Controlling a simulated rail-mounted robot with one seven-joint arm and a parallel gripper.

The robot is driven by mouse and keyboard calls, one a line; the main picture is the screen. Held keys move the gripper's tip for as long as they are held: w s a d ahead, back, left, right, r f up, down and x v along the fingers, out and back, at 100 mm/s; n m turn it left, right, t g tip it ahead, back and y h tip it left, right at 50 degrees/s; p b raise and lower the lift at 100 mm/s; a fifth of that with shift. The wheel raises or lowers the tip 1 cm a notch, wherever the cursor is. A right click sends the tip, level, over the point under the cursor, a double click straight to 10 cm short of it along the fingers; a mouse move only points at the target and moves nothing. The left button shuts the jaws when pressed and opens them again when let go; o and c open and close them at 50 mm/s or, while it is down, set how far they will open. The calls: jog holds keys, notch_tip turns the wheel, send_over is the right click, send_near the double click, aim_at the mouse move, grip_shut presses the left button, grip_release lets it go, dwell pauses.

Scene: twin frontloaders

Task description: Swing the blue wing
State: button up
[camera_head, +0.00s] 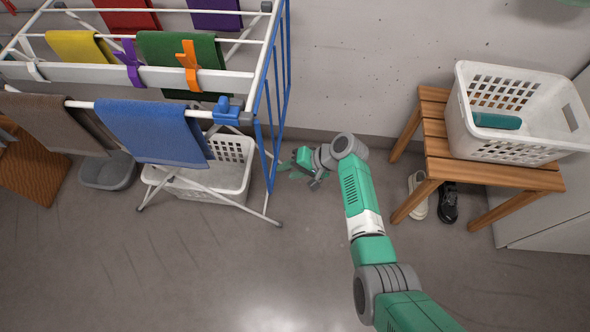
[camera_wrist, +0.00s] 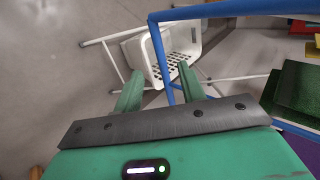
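The blue wing (camera_head: 270,100) is a barred blue frame hanging steeply down at the right end of the white drying rack (camera_head: 110,75). In the wrist view its blue tube (camera_wrist: 157,50) bends at a corner and one length runs down between my two fingers, closer to the right one. My gripper (camera_head: 286,165) is just right of the wing's lower part, fingers pointing left; it also shows in the wrist view (camera_wrist: 161,72). The green fingers are apart, so it is open. I cannot tell whether the tube touches a finger.
A blue towel (camera_head: 152,130), other cloths and clips hang on the rack. A white basket (camera_head: 232,165) stands under it, beside a rack leg. At right, a wooden bench (camera_head: 440,150) bears a white basket (camera_head: 470,130), with shoes (camera_head: 448,202) below. The front floor is clear.

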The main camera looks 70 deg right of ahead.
jog(key=shift+b+x, duration=2.25)
jog(key=shift+x, duration=1.15)
jog(key=shift+c, duration=0.2)
grip_shut()
